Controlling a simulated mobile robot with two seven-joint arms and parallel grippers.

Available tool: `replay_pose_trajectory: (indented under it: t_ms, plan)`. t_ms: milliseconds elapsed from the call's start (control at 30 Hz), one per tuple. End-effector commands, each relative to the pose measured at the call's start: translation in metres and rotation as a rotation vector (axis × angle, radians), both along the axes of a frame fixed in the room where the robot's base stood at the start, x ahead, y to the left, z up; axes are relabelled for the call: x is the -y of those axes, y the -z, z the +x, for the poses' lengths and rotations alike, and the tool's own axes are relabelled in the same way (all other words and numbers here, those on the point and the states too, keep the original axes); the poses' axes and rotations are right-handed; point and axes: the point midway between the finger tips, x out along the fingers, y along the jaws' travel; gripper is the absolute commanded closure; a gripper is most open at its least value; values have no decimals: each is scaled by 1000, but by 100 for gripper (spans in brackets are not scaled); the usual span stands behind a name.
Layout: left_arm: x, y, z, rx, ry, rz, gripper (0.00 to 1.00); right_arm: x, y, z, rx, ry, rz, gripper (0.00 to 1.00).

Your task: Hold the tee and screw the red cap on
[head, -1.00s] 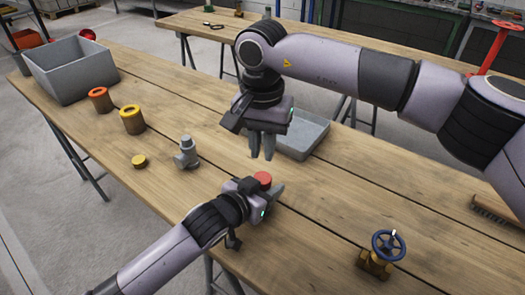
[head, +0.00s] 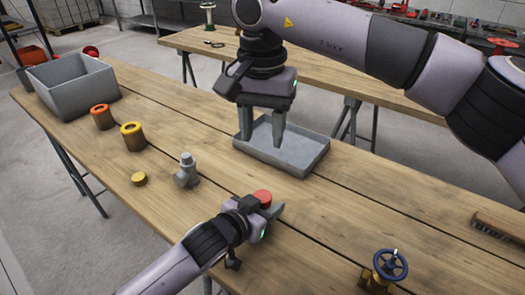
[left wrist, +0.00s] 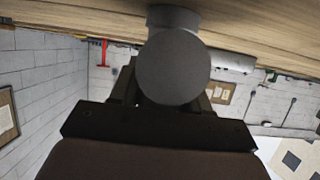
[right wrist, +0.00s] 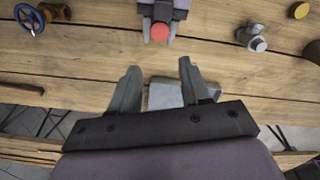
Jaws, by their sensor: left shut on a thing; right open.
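The red cap (head: 263,197) sits at my left gripper (head: 268,210), on top of the held piece; how far it is threaded on cannot be told. In the left wrist view my left gripper is shut on the grey tee (left wrist: 174,68), whose round end faces the camera. The right wrist view also shows the red cap (right wrist: 160,33) between the left gripper's fingers. My right gripper (head: 262,145) is open and empty, above the table and well apart from the cap. Its fingers (right wrist: 158,66) point towards the cap in the right wrist view.
A second grey fitting (head: 187,171) and a yellow cap (head: 138,179) stand on the table. Beyond are yellow-topped (head: 133,137) and orange-topped (head: 102,117) cylinders and a grey bin (head: 72,90). A shallow grey tray (head: 305,165) lies behind my right gripper. A blue-wheeled valve (head: 384,268) stands front right.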

Motion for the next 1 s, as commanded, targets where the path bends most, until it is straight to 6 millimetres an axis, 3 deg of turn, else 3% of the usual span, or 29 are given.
replay_pose_trajectory:
  t_ms: [100, 233, 567, 600, 700, 1000]
  plan:
    - [0, -2, 0, 4, 1, -3, 100, -1, -21, 0, 1, -1, 1, 53]
    - [0, -2, 0, 4, 1, -3, 100, -1, -34, 0, 1, 0, 0, 53]
    - [0, -2, 0, 4, 1, -3, 100, 0, -38, -1, -2, -1, 1, 53]
    - [0, -2, 0, 4, 1, -3, 50, 0, -38, -1, -1, -1, 0, 53]
    - [0, -2, 0, 3, 1, -3, 24, 0, -38, -1, -1, -1, 0, 53]
    - [0, -1, -1, 1, 0, -1, 24, 0, -38, -1, -1, -1, 0, 53]
